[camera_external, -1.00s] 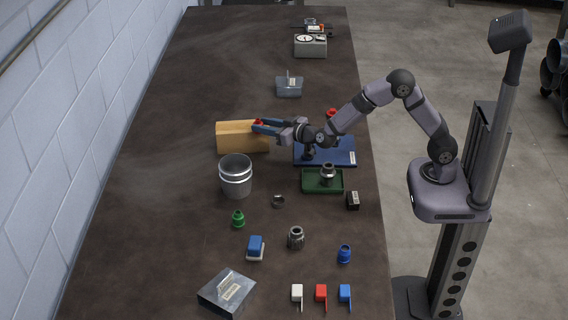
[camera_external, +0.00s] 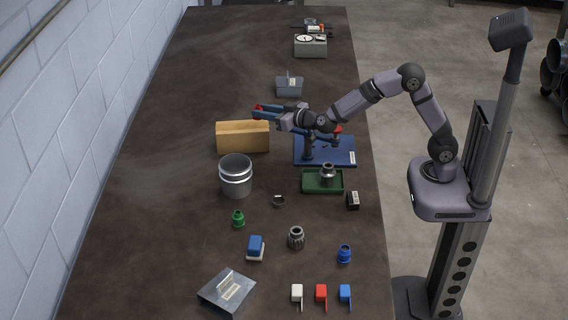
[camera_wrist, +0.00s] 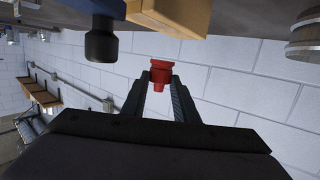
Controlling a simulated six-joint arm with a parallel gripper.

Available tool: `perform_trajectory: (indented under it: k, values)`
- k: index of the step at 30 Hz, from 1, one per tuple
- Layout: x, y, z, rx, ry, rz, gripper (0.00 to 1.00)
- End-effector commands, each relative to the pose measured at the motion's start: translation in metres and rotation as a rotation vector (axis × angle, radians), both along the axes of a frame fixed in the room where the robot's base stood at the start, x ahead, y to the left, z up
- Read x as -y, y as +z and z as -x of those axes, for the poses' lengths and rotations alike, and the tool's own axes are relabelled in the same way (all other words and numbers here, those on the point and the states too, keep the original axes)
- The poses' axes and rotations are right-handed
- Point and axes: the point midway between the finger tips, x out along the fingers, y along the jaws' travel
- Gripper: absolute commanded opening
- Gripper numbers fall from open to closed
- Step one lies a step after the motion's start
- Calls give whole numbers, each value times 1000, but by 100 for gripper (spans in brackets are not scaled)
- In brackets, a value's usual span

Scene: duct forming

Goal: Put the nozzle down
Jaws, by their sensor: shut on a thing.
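A small red nozzle (camera_wrist: 160,72) is held between the two fingertips of my gripper (camera_wrist: 160,80) in the wrist view. In the external view my gripper (camera_external: 262,112) points left, and only a small red part of the nozzle (camera_external: 258,107) shows at its tips. It is raised clear of the table, near the far edge of the wooden block (camera_external: 243,138). The block also shows at the top of the wrist view (camera_wrist: 170,14). The gripper is shut on the nozzle.
A blue mat (camera_external: 340,155) lies below my forearm, with a red item (camera_external: 337,128) partly hidden there. A metal bucket (camera_external: 236,180), green tray (camera_external: 323,188), green nozzle (camera_external: 238,219) and blue nozzle (camera_external: 344,254) stand nearer. The table's left side (camera_external: 160,150) is clear.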

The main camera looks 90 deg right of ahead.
Motion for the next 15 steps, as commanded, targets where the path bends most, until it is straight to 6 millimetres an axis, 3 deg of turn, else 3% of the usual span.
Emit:
perform_trajectory:
  k: [1, 6, 15]
  values:
    - [0, 12, 0, 6, -1, -1, 2]
    - [0, 33, 0, 3, -1, 0, 2]
    - [0, 46, 0, 1, 0, -1, 2]
